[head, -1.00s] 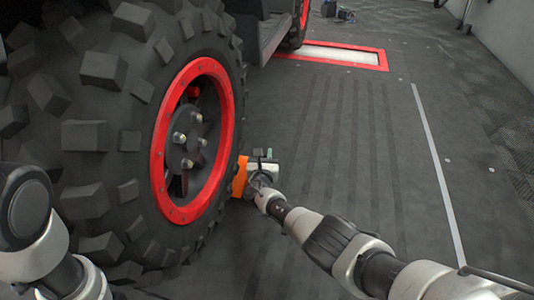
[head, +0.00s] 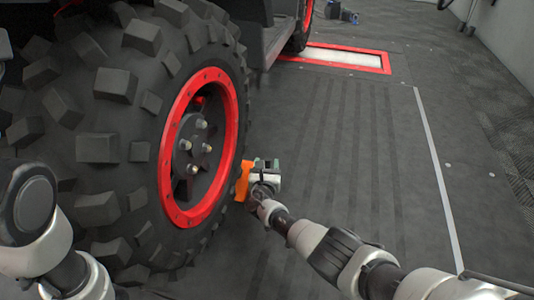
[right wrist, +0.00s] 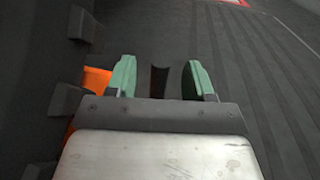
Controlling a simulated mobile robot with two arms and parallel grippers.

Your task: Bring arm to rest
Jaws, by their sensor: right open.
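My right arm reaches down across the floor to the big black knobby tire (head: 97,148) with a red-ringed wheel. Its gripper (head: 267,164) is near the floor, just right of the tire's lower edge. An orange block (head: 243,180) sits low against the tire, partly hidden behind the gripper. The orange block also shows there, left of the fingers (right wrist: 96,80), partly covered by the gripper body. My left arm's links show at the left, but its gripper is out of view.
The vehicle body (head: 270,35) overhangs beyond the front wheel, with a rear wheel behind it. A red-framed light floor plate (head: 345,57) lies ahead. The dark ribbed floor right of my right gripper is clear up to a white line (head: 436,165).

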